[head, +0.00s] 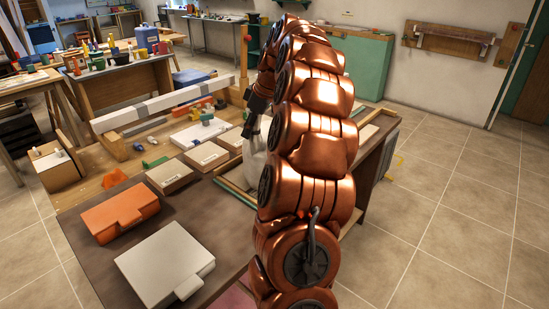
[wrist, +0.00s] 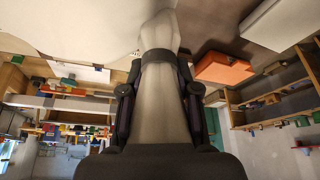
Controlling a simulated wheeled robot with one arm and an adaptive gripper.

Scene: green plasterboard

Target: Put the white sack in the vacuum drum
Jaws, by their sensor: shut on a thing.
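My gripper (wrist: 160,92) is shut on the white sack (wrist: 160,115), whose pale body runs between the two dark fingers in the wrist view. A dark band crosses it near the fingertips, and a paler rounded end (wrist: 158,32) shows beyond. In the head view, part of the whitish sack (head: 254,162) shows at the left side of my copper arm, over or beside the workbench; I cannot tell whether it touches the bench. My arm hides the rest of the sack. I cannot make out the vacuum drum in either view.
The workbench (head: 92,235) holds an orange case (head: 118,214), a light grey case (head: 160,262), several flat boxes and a long pale beam (head: 160,104). A table with colourful items (head: 108,75) stands behind.

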